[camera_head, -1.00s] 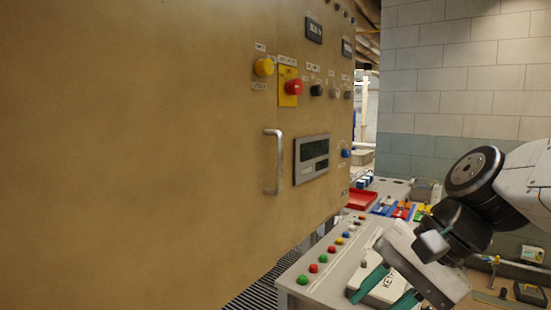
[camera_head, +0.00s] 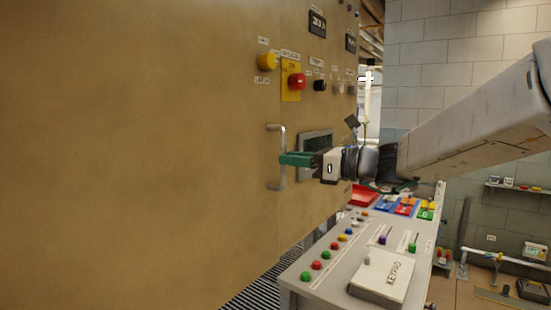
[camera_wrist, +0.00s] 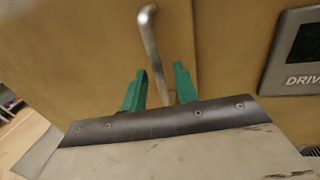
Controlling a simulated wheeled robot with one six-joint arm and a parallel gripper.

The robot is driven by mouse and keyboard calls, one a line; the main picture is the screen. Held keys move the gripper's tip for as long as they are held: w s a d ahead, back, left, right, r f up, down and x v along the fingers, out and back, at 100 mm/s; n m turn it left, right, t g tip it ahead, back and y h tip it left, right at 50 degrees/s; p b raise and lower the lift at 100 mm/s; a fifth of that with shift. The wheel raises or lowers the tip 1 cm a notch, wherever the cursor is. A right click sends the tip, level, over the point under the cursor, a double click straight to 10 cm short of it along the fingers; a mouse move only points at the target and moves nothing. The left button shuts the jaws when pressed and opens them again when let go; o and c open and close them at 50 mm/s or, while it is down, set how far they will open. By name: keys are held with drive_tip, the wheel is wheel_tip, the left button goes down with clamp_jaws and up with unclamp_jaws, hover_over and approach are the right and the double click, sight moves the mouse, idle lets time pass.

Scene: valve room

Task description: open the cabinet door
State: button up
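The tan cabinet door (camera_head: 130,150) fills the left of the head view. Its silver vertical bar handle (camera_head: 275,132) stands at the door's right side; it also shows in the wrist view (camera_wrist: 150,40). My gripper (camera_head: 284,159) has green fingers and reaches in from the right at the handle's middle. In the wrist view my gripper (camera_wrist: 158,82) has its two fingers apart, one on either side of the handle bar. The bar's lower part is hidden behind the gripper body. Whether a finger touches the bar I cannot tell.
Yellow (camera_head: 267,62) and red (camera_head: 297,82) buttons sit on the panel above the handle. A dark display (camera_head: 316,143) is behind my gripper. A console with a keypad (camera_head: 382,275) and coloured buttons stands below right. Grey floor grating (camera_head: 262,292) shows at the bottom.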

drive_tip(key=shift+x, duration=1.45)
